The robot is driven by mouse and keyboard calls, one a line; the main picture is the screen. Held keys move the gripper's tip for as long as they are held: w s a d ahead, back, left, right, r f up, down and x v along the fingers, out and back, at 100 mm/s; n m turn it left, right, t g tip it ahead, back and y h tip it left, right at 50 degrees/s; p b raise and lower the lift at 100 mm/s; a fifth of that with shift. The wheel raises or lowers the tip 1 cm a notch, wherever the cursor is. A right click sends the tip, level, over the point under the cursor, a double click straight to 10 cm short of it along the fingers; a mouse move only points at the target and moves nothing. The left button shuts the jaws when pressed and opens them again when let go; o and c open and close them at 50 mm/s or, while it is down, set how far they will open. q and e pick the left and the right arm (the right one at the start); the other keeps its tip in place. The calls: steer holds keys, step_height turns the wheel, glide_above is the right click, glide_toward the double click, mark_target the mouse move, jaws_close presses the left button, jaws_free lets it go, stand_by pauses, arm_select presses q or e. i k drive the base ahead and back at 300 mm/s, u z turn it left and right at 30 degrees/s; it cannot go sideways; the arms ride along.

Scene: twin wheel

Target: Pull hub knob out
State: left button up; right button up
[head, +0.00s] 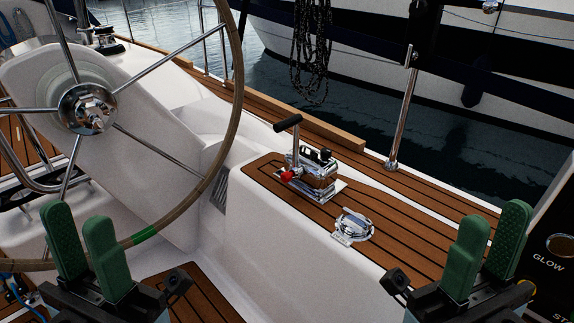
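The steering wheel has a chrome hub (87,108) at upper left. The hub knob (97,123) is a small shiny knob at the hub's center, facing me. My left gripper (84,238) has green fingers and is at lower left, below the hub and well apart from it. Its fingers stand a little apart with nothing visible between them. My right gripper (489,245) is at lower right, far from the hub. Its green fingers are apart at the tips and look empty.
The wheel's rim (237,85) and spokes surround the hub; the rim passes by my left gripper. A green band (145,235) marks the rim. A chrome throttle unit (312,172) with a black-handled lever and a round chrome fitting (353,225) stand on the teak-topped ledge. A black panel (556,235) is far right.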

mark_target(286, 177)
steer(key=u, duration=0.3)
steer(key=k, duration=0.35)
steer(key=u, duration=1.15)
steer(key=i, duration=1.2)
steer(key=z, duration=1)
steer(key=i, duration=0.25)
steer(key=z, duration=0.3)
